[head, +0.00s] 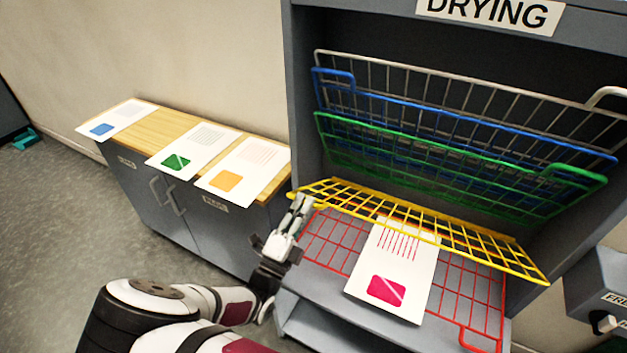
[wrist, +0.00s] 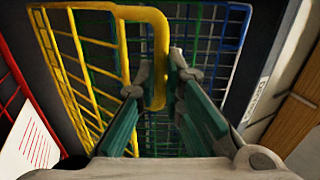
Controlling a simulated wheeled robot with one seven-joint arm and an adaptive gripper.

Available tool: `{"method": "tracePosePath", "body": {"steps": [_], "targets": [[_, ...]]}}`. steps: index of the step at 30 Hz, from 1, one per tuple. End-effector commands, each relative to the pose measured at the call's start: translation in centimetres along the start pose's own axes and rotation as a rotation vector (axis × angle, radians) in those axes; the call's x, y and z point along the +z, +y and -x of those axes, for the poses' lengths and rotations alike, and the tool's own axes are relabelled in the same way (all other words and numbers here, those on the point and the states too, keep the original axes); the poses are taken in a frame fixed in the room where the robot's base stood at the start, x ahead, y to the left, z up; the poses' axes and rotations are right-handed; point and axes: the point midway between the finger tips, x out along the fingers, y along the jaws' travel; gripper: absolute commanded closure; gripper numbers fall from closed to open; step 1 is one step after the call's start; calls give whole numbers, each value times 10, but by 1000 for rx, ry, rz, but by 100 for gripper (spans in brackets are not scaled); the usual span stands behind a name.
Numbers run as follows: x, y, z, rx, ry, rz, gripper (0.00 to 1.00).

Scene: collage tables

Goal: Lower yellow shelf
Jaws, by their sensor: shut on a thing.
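The yellow wire shelf (head: 430,231) hangs in the drying rack, partly lowered and tilted above the red shelf. My gripper (head: 301,203) is at its front left corner. In the wrist view, the yellow shelf's looped handle (wrist: 157,45) runs between my gripper's fingers (wrist: 157,82), which are shut on it. The red wire shelf (head: 333,243) lies flat below, with a white sheet with a magenta print (head: 405,268) on it. The yellow shelf covers the back edge of that sheet.
The green (head: 460,165), blue (head: 450,118) and grey (head: 440,85) shelves stand folded up at the back. A wooden-topped cabinet (head: 165,128) on the left holds sheets with blue (head: 115,118), green (head: 192,150) and orange (head: 243,170) prints. A grey box (head: 600,285) is at right.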

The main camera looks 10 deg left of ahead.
Motion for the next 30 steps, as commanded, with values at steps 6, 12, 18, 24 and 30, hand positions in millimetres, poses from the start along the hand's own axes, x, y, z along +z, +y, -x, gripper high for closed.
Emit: {"method": "tracePosePath", "body": {"steps": [6,12,18,24,30], "targets": [[2,48,40,-68,-1,-1,100],[2,85,67,-65,1,1,100],[2,116,85,-64,1,2,100],[2,137,95,-65,3,2,100],[2,149,99,-62,3,2,100]]}}
